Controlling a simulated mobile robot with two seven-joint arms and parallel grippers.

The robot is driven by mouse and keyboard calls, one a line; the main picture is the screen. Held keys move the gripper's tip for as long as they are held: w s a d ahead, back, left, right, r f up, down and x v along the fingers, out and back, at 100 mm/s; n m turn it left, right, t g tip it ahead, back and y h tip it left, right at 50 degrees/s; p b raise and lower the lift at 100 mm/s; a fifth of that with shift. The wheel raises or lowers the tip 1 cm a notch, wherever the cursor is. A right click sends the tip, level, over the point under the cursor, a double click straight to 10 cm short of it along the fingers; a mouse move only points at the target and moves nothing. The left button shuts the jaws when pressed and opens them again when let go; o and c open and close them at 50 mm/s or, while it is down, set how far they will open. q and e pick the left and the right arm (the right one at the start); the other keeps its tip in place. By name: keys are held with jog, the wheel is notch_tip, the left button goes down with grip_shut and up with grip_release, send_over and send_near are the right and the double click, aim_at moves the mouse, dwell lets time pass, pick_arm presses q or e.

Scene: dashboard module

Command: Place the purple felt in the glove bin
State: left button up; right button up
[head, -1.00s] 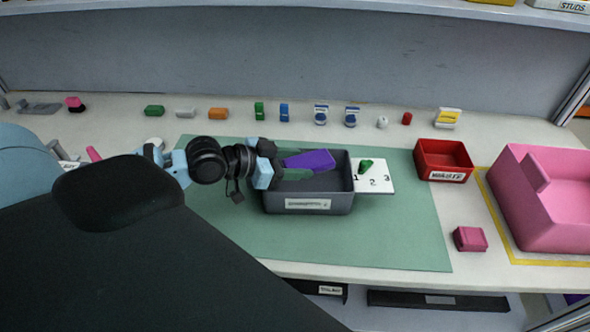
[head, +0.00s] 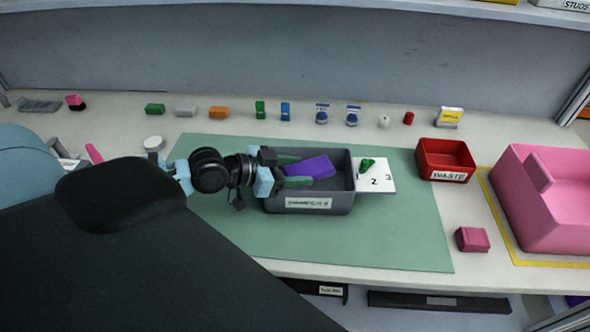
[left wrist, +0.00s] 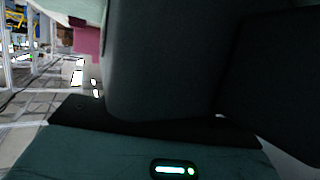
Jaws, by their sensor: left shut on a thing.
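The purple felt (head: 310,168) is a flat purple piece in the head view, inside the outline of the grey bin (head: 310,204). The bin stands on the green mat and has a white label on its front that I cannot read clearly. My left gripper (head: 298,170) reaches in from the left over the bin's left wall. Its fingers are on both sides of the felt's left end, shut on it. I cannot tell whether the felt touches the bin floor. The left wrist view shows mostly dark shapes and no felt. My right gripper is not in view.
A white numbered card (head: 376,182) with a green piece adjoins the bin's right side. A red waste bin (head: 446,174) and a large pink container (head: 556,226) stand further right. Small parts line the back. The green mat (head: 390,240) is clear in front.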

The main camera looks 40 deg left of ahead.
pick_arm(q)
jog(key=o, duration=0.6)
jog(key=shift+s+f, duration=0.2)
jog(key=shift+f, duration=0.45)
jog(key=shift+c, duration=0.2)
jog(key=shift+o, duration=0.5)
jog(key=shift+f, duration=0.15)
jog(key=shift+r+p, duration=0.3)
jog(key=shift+r, duration=0.35)
jog(key=shift+s+a+g, duration=0.15)
jog(key=shift+a+g, duration=0.05)
jog(key=shift+g, duration=0.1)
jog(key=v, duration=0.3)
jog(key=shift+r, duration=0.2)
jog(key=s+r, duration=0.1)
jog(key=s, duration=0.1)
jog(key=p, duration=0.4)
send_near(297, 171)
jog(key=v, duration=0.2)
jog(key=shift+s+r, duration=0.3)
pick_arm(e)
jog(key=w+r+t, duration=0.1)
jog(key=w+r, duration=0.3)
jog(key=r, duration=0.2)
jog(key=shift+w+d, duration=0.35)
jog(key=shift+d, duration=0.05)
